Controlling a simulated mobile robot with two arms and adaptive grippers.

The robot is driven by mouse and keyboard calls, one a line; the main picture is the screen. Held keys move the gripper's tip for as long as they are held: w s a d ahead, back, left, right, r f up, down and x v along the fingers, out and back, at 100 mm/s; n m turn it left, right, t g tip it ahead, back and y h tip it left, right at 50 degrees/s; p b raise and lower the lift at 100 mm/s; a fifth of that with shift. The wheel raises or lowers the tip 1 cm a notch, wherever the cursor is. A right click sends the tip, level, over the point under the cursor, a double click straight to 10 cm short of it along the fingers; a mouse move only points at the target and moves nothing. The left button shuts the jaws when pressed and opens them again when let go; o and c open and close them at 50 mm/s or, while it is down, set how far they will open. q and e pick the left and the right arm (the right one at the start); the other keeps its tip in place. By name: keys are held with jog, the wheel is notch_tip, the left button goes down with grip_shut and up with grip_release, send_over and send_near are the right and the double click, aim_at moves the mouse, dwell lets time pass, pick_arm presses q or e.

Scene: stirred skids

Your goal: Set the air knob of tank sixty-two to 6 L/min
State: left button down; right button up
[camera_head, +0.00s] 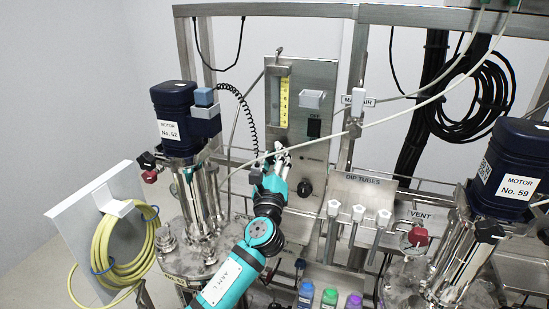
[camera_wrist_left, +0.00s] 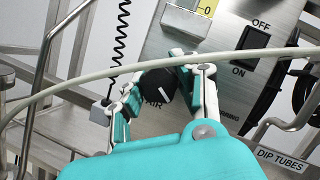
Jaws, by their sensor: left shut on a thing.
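My left gripper (camera_head: 279,160) reaches up to the steel control panel (camera_head: 328,75) beside the motor labelled No. 62 (camera_head: 175,125). In the left wrist view, my left gripper (camera_wrist_left: 162,90) has its fingers on both sides of a black knob (camera_wrist_left: 157,92) with a white pointer line. The lettering below the knob is partly covered, with "IR" readable. The flow tube with its yellow scale (camera_head: 284,103) is on the panel above the gripper. Its float reading is too small to tell. The scale's lower end, marked 0 (camera_wrist_left: 207,8), shows in the left wrist view. My right gripper is out of view.
A pale hose (camera_wrist_left: 95,82) crosses in front of the panel, close to the gripper. An ON/OFF switch (camera_wrist_left: 252,47) is to the right. Another black knob (camera_head: 304,188) sits lower on the panel. Dip tubes (camera_head: 358,213) and coloured bottles (camera_head: 329,298) stand at lower right.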

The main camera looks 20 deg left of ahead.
pick_arm(q)
jog(key=c, duration=0.9)
grip_release()
jog(key=shift+s, duration=0.1)
jog(key=shift+s+d+f, duration=0.1)
jog(key=shift+s+f, duration=0.15)
jog(key=shift+s, duration=0.05)
jog(key=v, duration=1.1)
jog(key=shift+s+r, duration=0.1)
jog(key=shift+s, duration=0.05)
